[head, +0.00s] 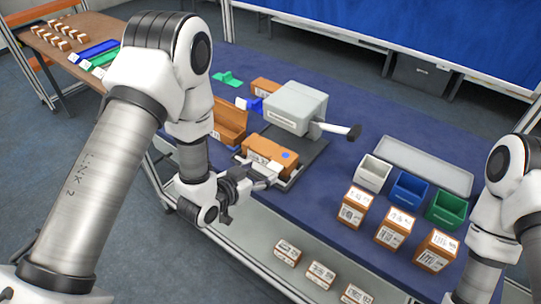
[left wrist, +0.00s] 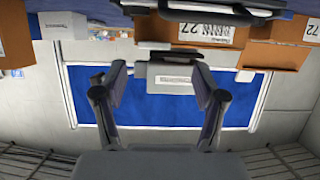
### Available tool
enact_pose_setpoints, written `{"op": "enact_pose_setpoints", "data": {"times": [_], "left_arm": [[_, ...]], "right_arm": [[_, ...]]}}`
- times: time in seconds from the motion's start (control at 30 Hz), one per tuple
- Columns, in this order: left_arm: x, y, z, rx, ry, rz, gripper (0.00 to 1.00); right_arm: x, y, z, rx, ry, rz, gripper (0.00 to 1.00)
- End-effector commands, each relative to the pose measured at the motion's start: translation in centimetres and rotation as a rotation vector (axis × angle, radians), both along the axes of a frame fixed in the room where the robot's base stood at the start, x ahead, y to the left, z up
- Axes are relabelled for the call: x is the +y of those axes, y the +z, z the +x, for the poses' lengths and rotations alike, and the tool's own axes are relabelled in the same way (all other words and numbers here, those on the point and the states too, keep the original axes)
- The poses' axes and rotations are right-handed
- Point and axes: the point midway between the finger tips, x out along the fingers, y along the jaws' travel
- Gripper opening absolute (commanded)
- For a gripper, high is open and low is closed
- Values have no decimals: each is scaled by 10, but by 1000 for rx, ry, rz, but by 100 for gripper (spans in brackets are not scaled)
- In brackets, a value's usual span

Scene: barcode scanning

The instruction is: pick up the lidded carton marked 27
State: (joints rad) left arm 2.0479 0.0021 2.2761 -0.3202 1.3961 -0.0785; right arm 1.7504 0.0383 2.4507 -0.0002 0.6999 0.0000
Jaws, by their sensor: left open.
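In the left wrist view, a brown carton (left wrist: 165,30) carries a white label reading 27, above and ahead of my left gripper (left wrist: 160,78). The gripper's two fingers are spread wide with nothing held between them. In the head view, my left gripper (head: 264,179) is at the table's near edge, just in front of an orange-brown carton (head: 262,147) with a blue dot on top. It appears to be this carton, but its number is too small to read there. The fingers partly cover its front. My right gripper is out of view.
A grey boxy device (head: 295,106) with a dark-tipped arm stands behind the carton. An open brown box (head: 230,118) is to its left. White (head: 373,173), blue (head: 409,190) and green (head: 447,208) bins and several labelled cartons are to the right. More cartons stand on a lower shelf.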

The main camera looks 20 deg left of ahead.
Motion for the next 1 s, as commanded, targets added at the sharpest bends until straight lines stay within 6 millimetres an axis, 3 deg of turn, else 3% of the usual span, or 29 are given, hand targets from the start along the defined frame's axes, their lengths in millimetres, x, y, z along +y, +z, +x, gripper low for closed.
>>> {"op": "enact_pose_setpoints", "data": {"times": [0.2,0.3,0.53,0.57,0.7,0.73,1.0], "left_arm": [[-13,-11,30,1,-4,2,71],[-17,-19,43,2,-2,1,71],[-18,-23,47,2,-1,0,71],[-18,-23,47,2,-1,0,64],[-18,-23,46,2,-1,0,14],[-18,-23,46,2,-1,0,7],[-18,-22,46,1,-1,0,6]], "right_arm": [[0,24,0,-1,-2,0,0],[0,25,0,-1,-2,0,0],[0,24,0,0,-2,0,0],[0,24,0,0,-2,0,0],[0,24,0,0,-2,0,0],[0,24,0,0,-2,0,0],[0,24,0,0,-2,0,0]]}}
